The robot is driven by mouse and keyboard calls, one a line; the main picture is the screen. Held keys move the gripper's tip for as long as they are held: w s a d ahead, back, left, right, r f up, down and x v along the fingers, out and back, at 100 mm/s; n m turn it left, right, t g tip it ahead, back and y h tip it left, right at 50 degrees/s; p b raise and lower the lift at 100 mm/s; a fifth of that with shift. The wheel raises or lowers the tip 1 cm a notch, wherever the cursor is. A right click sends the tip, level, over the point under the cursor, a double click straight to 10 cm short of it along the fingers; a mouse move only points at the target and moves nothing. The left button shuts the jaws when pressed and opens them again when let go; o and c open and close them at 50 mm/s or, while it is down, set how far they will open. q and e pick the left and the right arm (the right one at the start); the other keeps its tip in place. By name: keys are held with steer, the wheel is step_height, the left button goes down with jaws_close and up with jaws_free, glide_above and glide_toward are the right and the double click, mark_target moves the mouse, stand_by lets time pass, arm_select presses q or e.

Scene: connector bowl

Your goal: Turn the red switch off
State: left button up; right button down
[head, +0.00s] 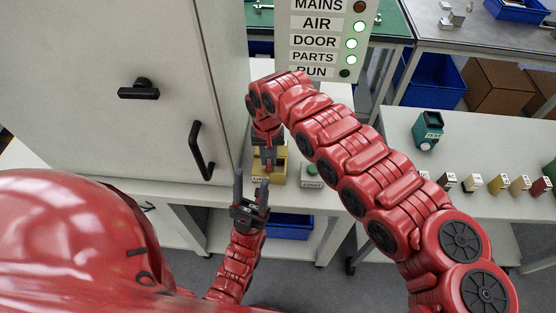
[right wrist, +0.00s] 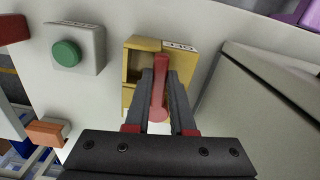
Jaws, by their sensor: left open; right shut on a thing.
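The red switch is a red lever (right wrist: 159,98) on a yellow box (right wrist: 186,65) in the right wrist view. The lever stands between the fingers of my right gripper (right wrist: 160,82), which is shut on it. In the head view the yellow box (head: 275,177) sits on the bench edge, with my right gripper (head: 268,155) over it; the lever there is mostly hidden. My left gripper (head: 252,193) is open and empty, in front of and below the yellow box.
A grey box with a green button (right wrist: 66,53) stands beside the yellow box. A panel (head: 310,41) shows lit green AIR, DOOR and PARTS lamps; MAINS and RUN look dark. A tall cabinet (head: 100,50) with a black handle flanks the left. Several small blocks line the right bench (head: 400,118).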

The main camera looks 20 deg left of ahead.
steer(key=shift+a+m, duration=0.3)
steer(key=shift+m, duration=0.2)
steer(key=shift+r, duration=0.1)
steer(key=c, duration=0.8)
jaws_free()
steer(key=shift+s, duration=0.1)
steer(key=shift+o, duration=0.2)
steer(key=shift+r+b, duration=0.4)
steer(key=shift+r, duration=0.1)
step_height(320, 180, up, 16)
steer(key=b, duration=0.2)
steer(key=shift+r+b, duration=0.15)
steer(key=shift+b, duration=0.25)
